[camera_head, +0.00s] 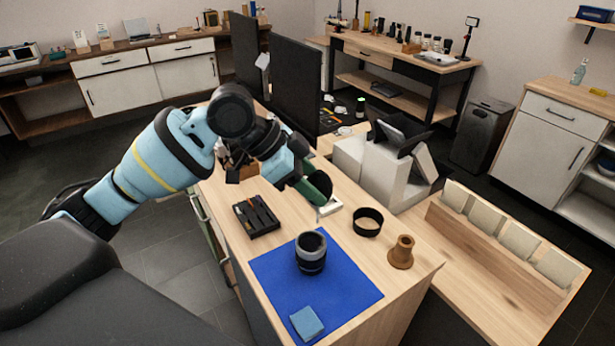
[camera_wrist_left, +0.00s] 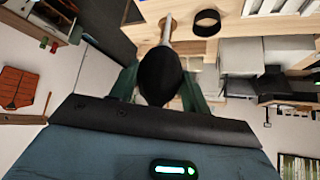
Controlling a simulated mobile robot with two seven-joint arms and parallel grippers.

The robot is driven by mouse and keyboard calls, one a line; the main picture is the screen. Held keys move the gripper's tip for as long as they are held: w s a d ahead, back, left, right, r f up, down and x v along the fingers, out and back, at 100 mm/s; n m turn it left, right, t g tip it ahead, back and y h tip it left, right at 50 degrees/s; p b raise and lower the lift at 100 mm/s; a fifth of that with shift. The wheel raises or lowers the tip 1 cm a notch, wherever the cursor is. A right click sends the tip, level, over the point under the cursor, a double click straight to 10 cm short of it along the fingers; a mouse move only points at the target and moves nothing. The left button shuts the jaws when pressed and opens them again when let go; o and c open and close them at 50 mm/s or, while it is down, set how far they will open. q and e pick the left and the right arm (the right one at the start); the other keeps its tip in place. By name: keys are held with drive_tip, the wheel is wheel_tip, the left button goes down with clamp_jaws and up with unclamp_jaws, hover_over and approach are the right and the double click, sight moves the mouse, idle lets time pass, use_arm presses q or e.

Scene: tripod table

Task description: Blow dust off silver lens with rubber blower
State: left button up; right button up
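The silver lens (camera_head: 311,258), with dark bands and an open top, stands upright on the blue mat (camera_head: 358,281) in the head view. My left gripper (camera_head: 318,189) is above the table, behind the lens and apart from it. In the left wrist view its green fingers close on both sides of the black bulb of the rubber blower (camera_wrist_left: 160,75). The blower's pale nozzle (camera_wrist_left: 168,30) points away from the gripper. In the head view the fingers mostly hide the blower. My right gripper is not in view.
A blue cloth (camera_head: 307,322) lies at the mat's front. A black tray (camera_head: 247,221) is left of the lens. A black ring (camera_head: 367,222) and a brown wooden piece (camera_head: 401,253) stand to the right. Dark monitors (camera_head: 296,85) rise behind the arm.

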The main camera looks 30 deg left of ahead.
use_arm(q)
drive_tip(key=shift+s+d, duration=0.4)
drive_tip(key=shift+d, duration=0.3)
drive_tip(key=shift+s+d, duration=0.4)
drive_tip(key=shift+d, duration=0.25)
drive_tip(key=shift+s+d, duration=0.4)
drive_tip(key=shift+d, duration=0.3)
